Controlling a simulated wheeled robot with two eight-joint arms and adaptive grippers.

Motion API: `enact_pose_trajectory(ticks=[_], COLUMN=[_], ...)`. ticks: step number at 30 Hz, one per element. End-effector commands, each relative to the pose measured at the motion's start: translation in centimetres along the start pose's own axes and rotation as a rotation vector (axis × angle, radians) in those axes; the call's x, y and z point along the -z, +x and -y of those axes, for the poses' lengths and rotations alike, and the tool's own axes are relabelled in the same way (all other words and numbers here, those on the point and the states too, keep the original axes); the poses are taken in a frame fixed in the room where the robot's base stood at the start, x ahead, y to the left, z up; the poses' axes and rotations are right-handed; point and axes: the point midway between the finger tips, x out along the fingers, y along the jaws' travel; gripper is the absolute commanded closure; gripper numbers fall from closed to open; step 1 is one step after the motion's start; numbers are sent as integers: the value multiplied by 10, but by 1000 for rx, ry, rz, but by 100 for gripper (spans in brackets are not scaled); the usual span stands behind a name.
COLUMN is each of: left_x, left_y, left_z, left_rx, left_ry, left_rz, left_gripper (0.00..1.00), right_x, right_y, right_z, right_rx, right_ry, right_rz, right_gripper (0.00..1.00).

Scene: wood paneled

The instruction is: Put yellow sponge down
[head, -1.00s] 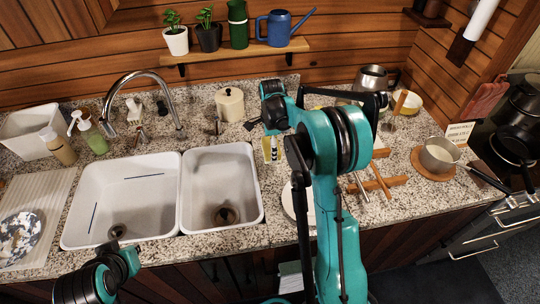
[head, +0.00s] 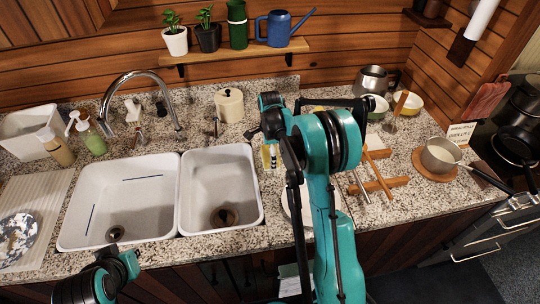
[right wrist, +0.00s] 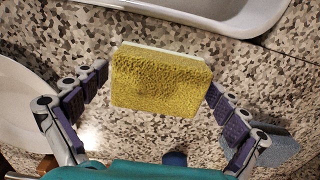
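The yellow sponge (right wrist: 162,80), with a pale layer along its far edge, sits between the two fingertips of my right gripper (right wrist: 160,85) in the right wrist view. The purple-padded fingers meet its left and right ends, so the gripper looks shut on it. The sponge is over the speckled countertop (right wrist: 130,140); whether it touches the counter is hard to tell. In the head view, my right gripper (head: 270,157) is just right of the right sink basin, with a bit of yellow beside it, partly hidden by my arm. My left arm shows at the lower left, without its fingers.
The double sink (head: 172,200) is left of my right gripper. A white plate (right wrist: 22,105) lies close by, partly behind my arm in the head view. A grey-blue block (right wrist: 278,148) is beside the right finger. A wooden rack (head: 385,185) stands further right.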

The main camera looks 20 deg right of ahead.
Motion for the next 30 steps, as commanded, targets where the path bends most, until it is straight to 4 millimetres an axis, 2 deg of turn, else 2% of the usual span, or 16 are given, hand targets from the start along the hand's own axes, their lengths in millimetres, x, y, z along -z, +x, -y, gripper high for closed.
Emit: enact_pose_trajectory(ticks=[8,11,14,24,30], left_x=[0,3,5,14,16], left_y=[-1,-4,-7,-20,-23], left_z=[0,0,0,0,0], left_rx=[0,0,0,0,0], left_ry=[0,0,0,0,0], left_rz=[0,0,0,0,0], left_gripper=[100,100,100,100,100], right_x=[0,0,0,0,0], right_y=[-1,-7,-21,-96,-120], right_z=[0,0,0,0,0], right_rx=[0,0,0,0,0], right_ry=[0,0,0,0,0], right_rz=[0,0,0,0,0], right_gripper=[0,0,0,0,0])
